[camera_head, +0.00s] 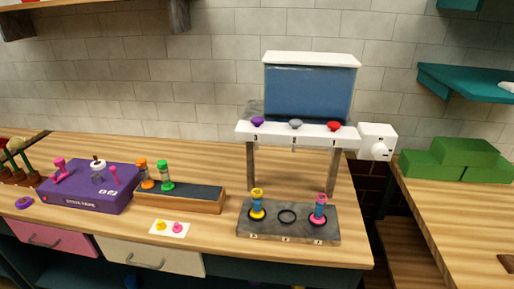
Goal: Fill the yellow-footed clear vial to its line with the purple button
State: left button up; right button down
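The yellow-footed vial (257,204) stands upright at the left ring of the grey dispenser base. It has a yellow top and foot; its middle looks bluish, but its line and fill level are too small to read. The purple button (258,122) is at the left end of the white dispenser shelf, above that vial. A grey button (296,124) and a red button (333,126) are to its right. A blue-filled tank (309,90) sits above them. Neither of my grippers is in view.
A pink-footed vial (319,209) stands at the right ring; the middle ring (287,216) is empty. A white dial box (377,142) is at the dispenser's right. Left are a rack (193,197) with orange and green vials, a purple box (88,194), and a card (169,233).

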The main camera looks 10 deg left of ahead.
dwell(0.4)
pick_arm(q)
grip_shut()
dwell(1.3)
